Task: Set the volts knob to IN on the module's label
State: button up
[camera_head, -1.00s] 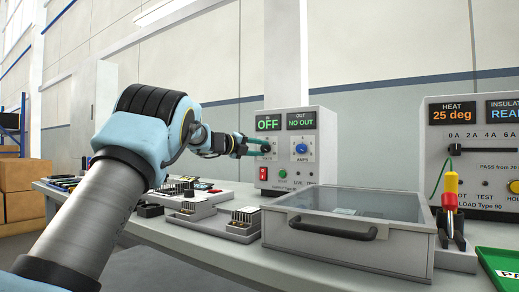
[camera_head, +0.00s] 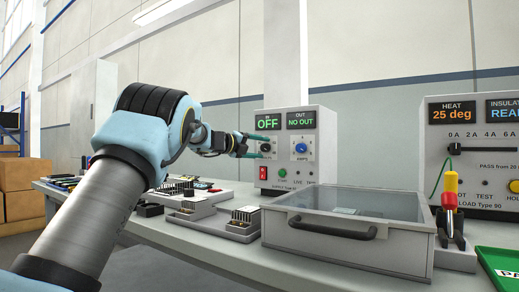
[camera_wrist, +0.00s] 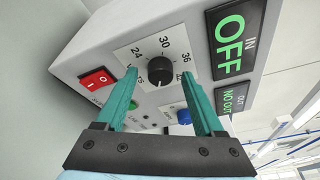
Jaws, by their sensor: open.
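The volts knob (camera_wrist: 161,71) is a round black knob on a white dial plate with 24, 30 and 36 printed round it, seen in the wrist view. It sits on the front of a grey supply unit (camera_head: 316,158), whose IN display (camera_head: 268,122) reads OFF and OUT display reads NO OUT. My gripper (camera_wrist: 163,84) is open, its two green fingers on either side of the knob, apart from it. In the head view my gripper (camera_head: 263,146) is at the unit's front and partly hides the knob. The module and its label cannot be made out.
A blue amps knob (camera_head: 301,148) and a red switch (camera_head: 263,173) are on the same panel. A clear-lidded box (camera_head: 350,228) stands in front. Several small modules (camera_head: 195,208) lie on the bench at left. A load tester (camera_head: 480,165) is at right.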

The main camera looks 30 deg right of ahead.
jog(key=v, duration=1.1)
jog(key=shift+b, duration=0.4)
jog(key=shift+f, duration=0.1)
